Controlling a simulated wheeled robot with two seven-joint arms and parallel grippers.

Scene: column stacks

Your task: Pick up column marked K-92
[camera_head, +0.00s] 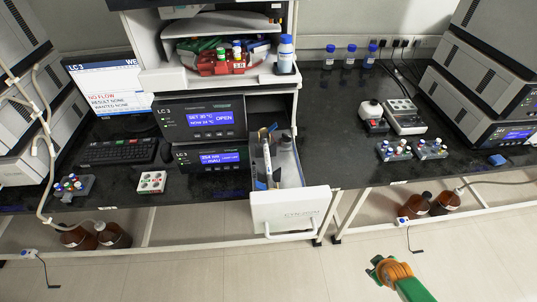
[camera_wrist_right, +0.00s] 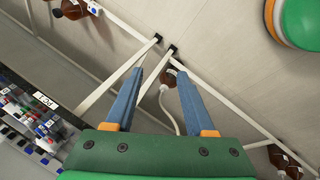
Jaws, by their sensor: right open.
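A slim silver column (camera_head: 266,158) with dark and blue parts stands or lies in the pulled-out drawer (camera_head: 290,208) of the middle LC 3 stack. Its marking is too small to read, so I cannot tell whether it is K-92. My right gripper (camera_head: 374,269) is low over the floor, in front of the bench and to the right of the drawer. In the right wrist view its two blue fingers (camera_wrist_right: 161,75) are apart with nothing gripped between them. My left gripper is in neither view.
The black bench (camera_head: 345,150) carries vial racks (camera_head: 412,150), a white-and-grey device (camera_head: 404,116) and a keyboard (camera_head: 118,151). A blue-capped bottle (camera_head: 286,55) stands on the stack's upper shelf. Brown bottles (camera_head: 446,202) stand below the bench. The floor in front is clear.

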